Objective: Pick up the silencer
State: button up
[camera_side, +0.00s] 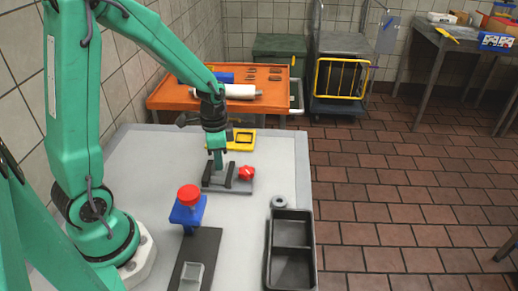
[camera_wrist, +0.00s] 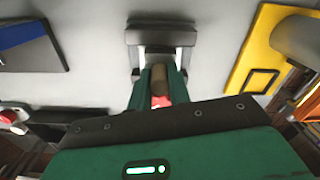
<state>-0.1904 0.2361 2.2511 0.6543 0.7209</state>
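A brownish, rounded piece (camera_wrist: 174,82), which looks like the silencer, shows between the green fingers of my gripper (camera_wrist: 163,74) in the wrist view. Whether the fingers touch it is unclear. In the side view my gripper (camera_side: 218,165) points down at a dark fixture (camera_side: 240,187) with two upright bars. The silencer cannot be made out there, as the gripper and bars cover that spot. A red star-shaped knob (camera_side: 246,172) sits at the fixture's right side, close to my gripper.
A yellow frame (camera_side: 240,148) lies behind the fixture. The table's right edge is close.

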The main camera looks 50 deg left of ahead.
grip_shut()
jog(key=shift+r, duration=0.7)
notch_tip(320, 180, up, 3)
jog(key=shift+d, duration=0.15)
jog(key=s+d+r, duration=0.4)
jog(key=d+r, duration=0.2)
jog(key=d, duration=0.4)
jog(key=shift+d+r, duration=0.3)
jog(key=shift+d, duration=0.05)
